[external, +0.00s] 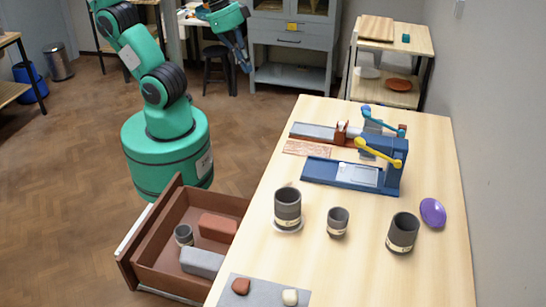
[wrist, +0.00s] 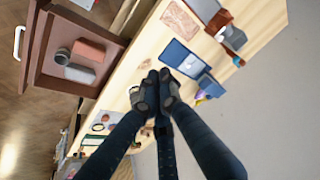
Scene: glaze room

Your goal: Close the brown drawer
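The brown drawer (external: 146,255) stands pulled out from the left side of the wooden table in the external view. It holds a small dark cup (external: 184,235), a reddish block (external: 218,227) and a grey block (external: 202,262). In the wrist view the drawer (wrist: 43,62) is at the upper left, with a pale handle (wrist: 18,42) on its front. My gripper (wrist: 158,76) shows in the middle of the wrist view, its dark fingertips together with nothing seen between them. In the external view my gripper (external: 243,60) hangs beyond the drawer, well apart from it.
The table (external: 350,265) bears dark cups, a blue press-like device (external: 352,172), a purple oval object (external: 432,212) and a grey mat (external: 262,291). A black stool (external: 219,65) and grey cabinet (external: 290,45) stand behind. The floor left of the drawer is clear.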

